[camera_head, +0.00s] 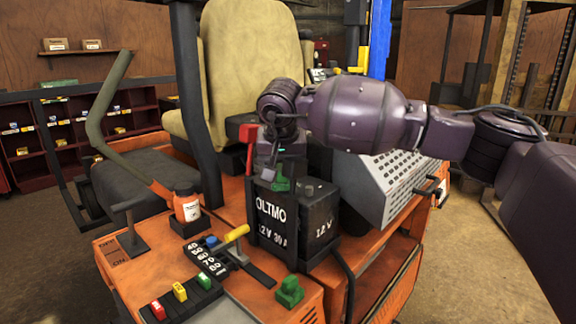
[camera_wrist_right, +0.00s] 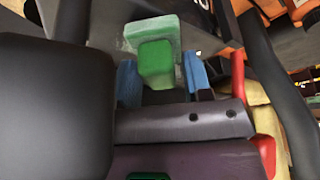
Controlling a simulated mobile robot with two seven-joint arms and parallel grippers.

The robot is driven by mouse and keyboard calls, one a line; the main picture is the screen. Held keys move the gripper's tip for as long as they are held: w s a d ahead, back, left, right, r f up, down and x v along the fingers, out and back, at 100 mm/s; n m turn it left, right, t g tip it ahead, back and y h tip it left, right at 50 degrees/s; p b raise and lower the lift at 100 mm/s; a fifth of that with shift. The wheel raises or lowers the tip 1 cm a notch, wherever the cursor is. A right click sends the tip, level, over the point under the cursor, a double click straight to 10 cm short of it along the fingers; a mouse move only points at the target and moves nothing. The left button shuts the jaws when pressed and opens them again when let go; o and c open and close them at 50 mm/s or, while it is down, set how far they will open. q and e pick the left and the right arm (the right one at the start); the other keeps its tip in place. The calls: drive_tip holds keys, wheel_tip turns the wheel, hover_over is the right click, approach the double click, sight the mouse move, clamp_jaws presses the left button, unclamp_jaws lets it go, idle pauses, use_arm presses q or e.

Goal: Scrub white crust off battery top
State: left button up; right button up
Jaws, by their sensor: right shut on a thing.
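The black battery (camera_head: 297,222) stands upright on the orange machine, with white lettering on its front and side. My right gripper (camera_head: 280,170) is directly above the battery top, pointing down. In the wrist view its blue fingertips (camera_wrist_right: 162,78) are shut on the green block-shaped grip of a scrubbing pad (camera_wrist_right: 152,32). The pad's wider pale green part lies beyond the fingers and looks whitish. In the head view green of the held scrubber (camera_head: 281,184) shows at the battery top. I cannot tell whether it touches. White crust is not clearly visible. My left gripper is out of view.
A red lever (camera_head: 249,150) stands close to my gripper. An orange bottle (camera_head: 187,205), a yellow-handled lever (camera_head: 236,235) and a green knob-like piece (camera_head: 289,291) are on the machine deck. The seat (camera_head: 245,55) is behind, and a grey vented panel (camera_head: 385,185) is right.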

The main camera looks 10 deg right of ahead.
sight(279, 167)
drive_tip(key=shift+s+a, duration=0.25)
drive_tip(key=shift+a, duration=0.15)
drive_tip(key=shift+s+a+r+p, duration=0.15)
drive_tip(key=shift+r+p, duration=0.4)
drive_tip(key=shift+r, duration=0.35)
drive_tip(key=shift+r+p, duration=1.15)
drive_tip(key=shift+r, duration=0.95)
drive_tip(key=shift+r+p, duration=0.55)
drive_tip(key=shift+r, duration=0.95)
